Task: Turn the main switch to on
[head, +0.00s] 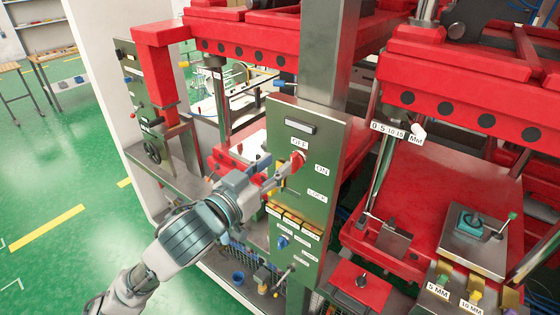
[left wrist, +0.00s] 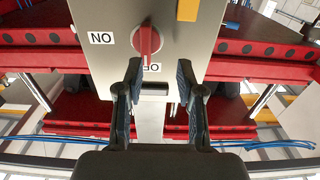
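The main switch is a red rotary knob (head: 297,160) on the grey-green control panel (head: 310,125). The OFF label is above it, ON to its right and LOCK below. In the left wrist view, turned over, the red knob (left wrist: 147,40) has its ridge directed at the partly hidden OFF label; the ON label (left wrist: 101,38) is at its left. My left gripper (head: 274,173) is just left of the knob in the head view. In the left wrist view its fingers (left wrist: 160,68) are spread, with nothing between them, and the knob shows just beyond the tips. My right gripper is out of view.
Red machine frames (head: 460,85) stand around the panel. A grey post (head: 325,60) rises behind it. Open green floor (head: 50,170) lies at the left.

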